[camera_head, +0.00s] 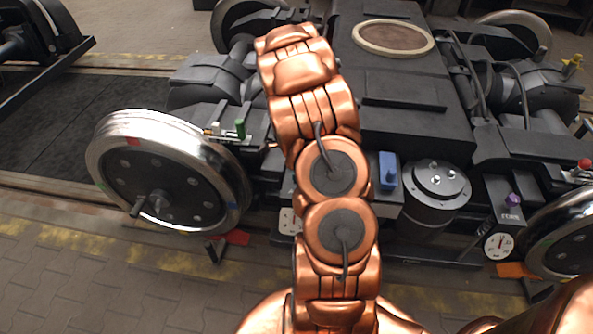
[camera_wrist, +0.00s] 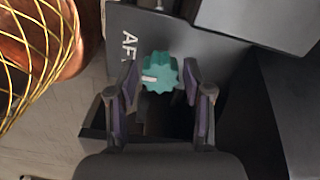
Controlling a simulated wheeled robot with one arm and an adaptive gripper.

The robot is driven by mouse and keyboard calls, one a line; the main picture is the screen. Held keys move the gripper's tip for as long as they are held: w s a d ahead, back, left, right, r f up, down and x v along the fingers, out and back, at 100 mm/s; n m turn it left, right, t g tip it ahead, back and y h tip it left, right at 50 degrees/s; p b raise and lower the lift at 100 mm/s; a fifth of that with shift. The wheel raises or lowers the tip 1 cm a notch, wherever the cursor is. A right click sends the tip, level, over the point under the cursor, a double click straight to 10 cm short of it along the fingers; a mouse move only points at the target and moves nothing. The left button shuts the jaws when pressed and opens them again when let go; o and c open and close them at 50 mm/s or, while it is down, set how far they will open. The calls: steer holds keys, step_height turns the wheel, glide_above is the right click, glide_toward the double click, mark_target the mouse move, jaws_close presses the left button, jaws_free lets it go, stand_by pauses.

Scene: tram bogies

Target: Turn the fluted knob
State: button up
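The fluted knob (camera_wrist: 161,70) is teal with a lobed rim and shows in the wrist view. A white pointer mark points to its left. It sits by a dark grey plate (camera_wrist: 190,35) with white letters, of which "AF" can be read. My gripper (camera_wrist: 160,76) is open, with one dark finger on each side of the knob. A small gap seems to show on both sides; contact cannot be made out for certain. In the head view my copper arm hides the knob and my gripper.
A grey box edge (camera_wrist: 262,22) stands close at the upper right of the wrist view, and yellow mesh over a copper-coloured surface (camera_wrist: 40,50) at the left. In the head view, a wheel (camera_head: 165,180), a blue box (camera_head: 388,170), a cylinder (camera_head: 435,190) and a gauge (camera_head: 499,245) flank my arm.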

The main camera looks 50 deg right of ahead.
steer(key=shift+o, duration=1)
step_height(320, 180, up, 12)
stand_by(0.6)
